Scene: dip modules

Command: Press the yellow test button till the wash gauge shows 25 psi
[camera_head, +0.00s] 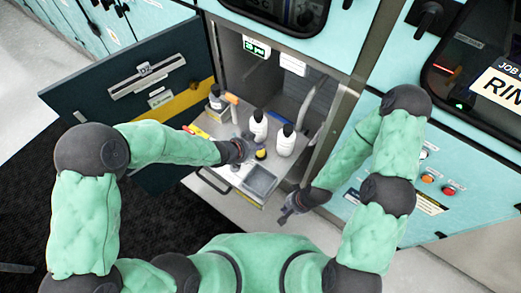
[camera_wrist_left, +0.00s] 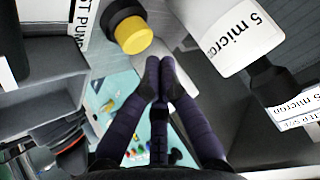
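The yellow test button (camera_head: 261,154) sits on a dark round base on the cabinet's pull-out shelf. In the left wrist view the yellow button (camera_wrist_left: 132,37) is just beyond and left of my fingertips, with a visible gap in the picture. My left gripper (camera_head: 245,149) is beside the button; in its wrist view the fingertips (camera_wrist_left: 160,66) are together with nothing between them. The wash gauge (camera_head: 255,47) is a small green-lit display inside the cabinet; it seems to read 20 psi, in tiny digits. My right gripper (camera_head: 287,212) hangs low near the shelf's front right corner; its fingers are unclear.
White bottles (camera_head: 285,140) stand right behind the button, and a labelled bottle (camera_wrist_left: 240,38) is close in the wrist view. A grey tray (camera_head: 260,181) is at the shelf front. The open dark door (camera_head: 130,85) is at left.

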